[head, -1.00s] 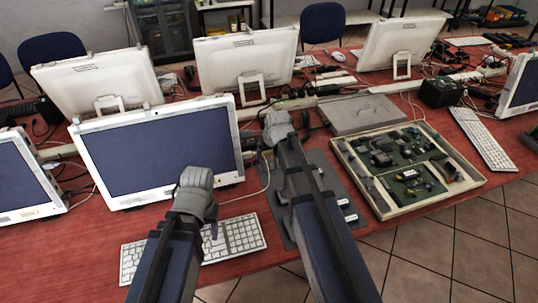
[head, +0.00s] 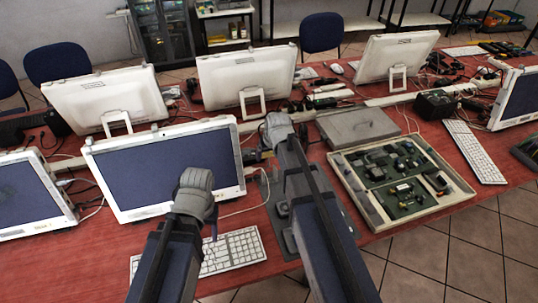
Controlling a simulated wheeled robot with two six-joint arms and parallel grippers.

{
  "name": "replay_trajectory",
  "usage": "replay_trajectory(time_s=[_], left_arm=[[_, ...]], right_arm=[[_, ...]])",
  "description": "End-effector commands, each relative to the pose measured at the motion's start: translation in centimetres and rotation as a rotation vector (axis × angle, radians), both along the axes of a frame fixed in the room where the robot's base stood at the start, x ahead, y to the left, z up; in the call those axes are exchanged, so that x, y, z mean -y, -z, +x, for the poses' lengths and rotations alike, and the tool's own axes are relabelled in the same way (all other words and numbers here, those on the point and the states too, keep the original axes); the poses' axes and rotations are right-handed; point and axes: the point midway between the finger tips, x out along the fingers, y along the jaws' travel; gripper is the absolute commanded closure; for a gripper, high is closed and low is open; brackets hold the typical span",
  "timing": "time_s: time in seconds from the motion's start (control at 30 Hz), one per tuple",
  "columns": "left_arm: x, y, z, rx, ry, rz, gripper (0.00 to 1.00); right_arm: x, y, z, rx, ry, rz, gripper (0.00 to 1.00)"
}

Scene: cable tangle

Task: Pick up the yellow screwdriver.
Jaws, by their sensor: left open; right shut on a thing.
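My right gripper (head: 278,128) is over the red table, beside the right edge of the near monitor. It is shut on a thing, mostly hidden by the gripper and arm. A small yellow and dark piece shows just below the gripper, and it looks like the yellow screwdriver (head: 267,154); its ends are hard to make out. My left gripper (head: 196,184) is in front of the near monitor, above the white keyboard, and empty. Its fingers point away from the camera, and their gap is hard to see.
The near monitor (head: 160,175) and white keyboard (head: 238,250) stand by my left arm. A tray of circuit boards (head: 458,195) and a closed grey case (head: 357,127) lie to the right. Cables run around the monitors. A grey mat (head: 352,212) lies partly under my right arm.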

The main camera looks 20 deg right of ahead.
Motion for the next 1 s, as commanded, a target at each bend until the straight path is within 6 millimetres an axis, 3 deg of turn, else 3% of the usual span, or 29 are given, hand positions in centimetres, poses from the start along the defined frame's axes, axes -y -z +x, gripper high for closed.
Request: replay_trajectory(time_s=[0.03, 0.43, 0.6, 0.93, 1.0], left_arm=[[0.0, -2.0, 0.0, 0.0, 0.0, 0.0, 0.44], [0.0, -9.4, 0.0, 0.0, 0.0, 0.0, 0.44], [0.0, -10.6, 0.0, 0.0, 0.001, 0.0, 0.44], [0.0, -10.6, 0.0, 0.0, 0.001, 0.0, 0.44], [0.0, -10.6, 0.0, 0.0, 0.001, 0.0, 0.5]], right_arm=[[0.0, -2.0, 0.0, 0.0, 0.0, 0.0, 0.79], [0.0, -9.4, 0.0, 0.0, 0.0, 0.0, 0.79], [0.0, -10.6, 0.0, 0.0, 0.0, 0.0, 0.79], [0.0, -10.6, 0.0, 0.0, 0.0, 0.0, 0.79], [0.0, -10.6, 0.0, 0.0, 0.0, 0.0, 0.79]])
